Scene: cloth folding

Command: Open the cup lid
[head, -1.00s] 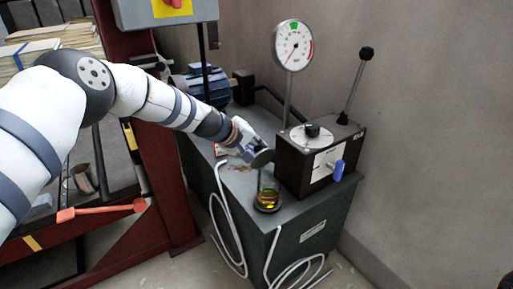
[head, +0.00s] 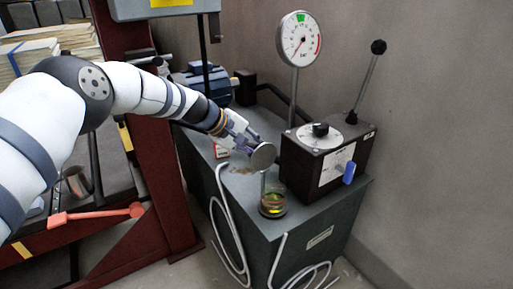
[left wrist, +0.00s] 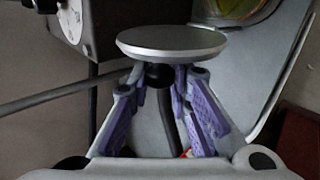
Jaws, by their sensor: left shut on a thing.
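The cup (head: 272,207) is clear glass with yellow-green contents. It stands on the front part of the dark green cabinet top in the head view, and part of it shows at the top edge of the left wrist view (left wrist: 238,10). My left gripper (head: 249,141) is shut on the knob of the round grey lid (head: 263,156). The lid is tilted, off the cup and above it, slightly to its left. In the left wrist view, the purple-padded fingers (left wrist: 162,76) close around the dark knob under the silvery lid disc (left wrist: 172,41). My right gripper is not in view.
A dark control box (head: 322,160) with a lever stands right of the cup, with a round gauge (head: 298,39) behind it. A blue motor (head: 208,85) stands at the back. White hoses (head: 226,225) hang down the cabinet front. A red frame (head: 150,170) stands left.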

